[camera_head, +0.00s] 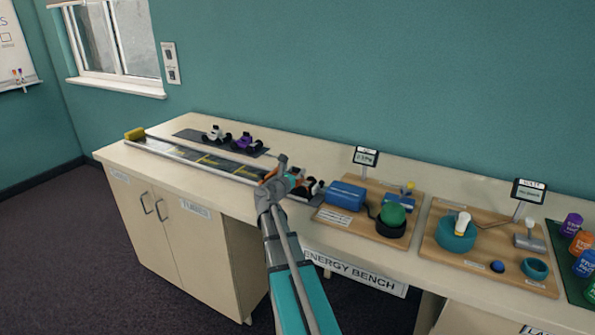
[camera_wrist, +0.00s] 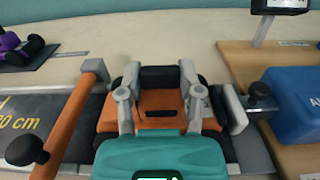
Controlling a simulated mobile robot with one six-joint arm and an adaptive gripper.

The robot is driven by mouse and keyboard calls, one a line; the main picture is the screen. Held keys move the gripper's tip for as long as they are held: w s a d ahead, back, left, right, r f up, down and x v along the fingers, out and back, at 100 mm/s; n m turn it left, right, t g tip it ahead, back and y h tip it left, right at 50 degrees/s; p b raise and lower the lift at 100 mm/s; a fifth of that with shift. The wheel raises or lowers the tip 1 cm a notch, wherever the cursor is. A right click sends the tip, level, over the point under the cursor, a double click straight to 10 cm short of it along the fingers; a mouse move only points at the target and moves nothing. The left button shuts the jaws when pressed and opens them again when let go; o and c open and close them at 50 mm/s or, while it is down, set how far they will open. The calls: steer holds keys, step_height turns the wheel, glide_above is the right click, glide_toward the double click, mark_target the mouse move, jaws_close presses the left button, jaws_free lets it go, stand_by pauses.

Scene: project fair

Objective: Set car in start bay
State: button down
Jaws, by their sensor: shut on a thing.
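My gripper (camera_wrist: 159,84) is shut on an orange car (camera_wrist: 160,105) with dark wheels; one finger is on each side of its body. The car is low over the right end of the track (camera_head: 215,160), between an orange bar (camera_wrist: 75,115) on the left and a grey block with a black knob (camera_wrist: 236,110) on the right. Whether its wheels touch the track floor is hidden. In the head view my gripper (camera_head: 284,178) hides most of the car.
A white car (camera_head: 214,134) and a purple car (camera_head: 243,141) stand on a dark mat behind the track. A yellow block (camera_head: 135,133) is at the track's far left end. A wooden board with a blue box (camera_head: 346,195) and a green dome (camera_head: 392,213) stands close on the right.

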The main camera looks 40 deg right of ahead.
steer(key=shift+c, duration=1.3)
jaws_free()
steer(key=shift+f, duration=0.15)
steer(key=shift+w+r+p, duration=0.1)
steer(key=shift+r+p, duration=0.7)
steer(key=v, duration=1.2)
steer(key=shift+f, duration=0.15)
